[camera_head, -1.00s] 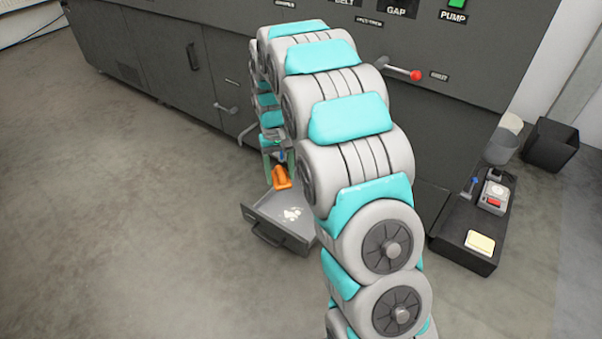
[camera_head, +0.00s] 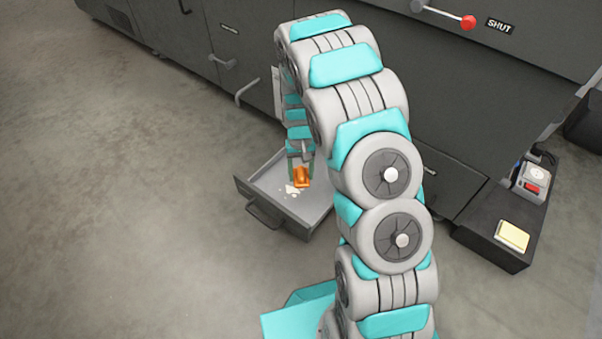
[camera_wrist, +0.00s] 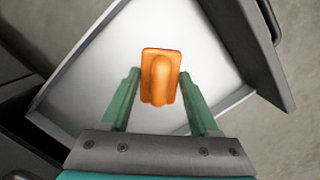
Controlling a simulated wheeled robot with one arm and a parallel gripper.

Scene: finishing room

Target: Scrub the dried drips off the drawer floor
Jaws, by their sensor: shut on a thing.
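The pulled-out grey drawer (camera_head: 268,182) is low at the front of the dark machine; its pale floor also fills much of the wrist view (camera_wrist: 95,92). Whitish dried drips (camera_head: 291,189) lie on the drawer floor, just left of and beside an orange scrubbing tool (camera_head: 302,177). My gripper (camera_head: 301,166) is shut on the tool, whose ridged back shows between the green fingers in the wrist view (camera_wrist: 161,77). I cannot tell whether the tool touches the floor. No drips are distinct in the wrist view; the tool may cover some.
The drawer has raised walls and a front handle (camera_head: 264,215). A low dark stand (camera_head: 487,247) at right carries a yellow-topped pad (camera_head: 512,235) and a small device with a red part (camera_head: 531,184). A red-knobbed lever (camera_head: 467,22) juts from the machine. Floor at left is clear.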

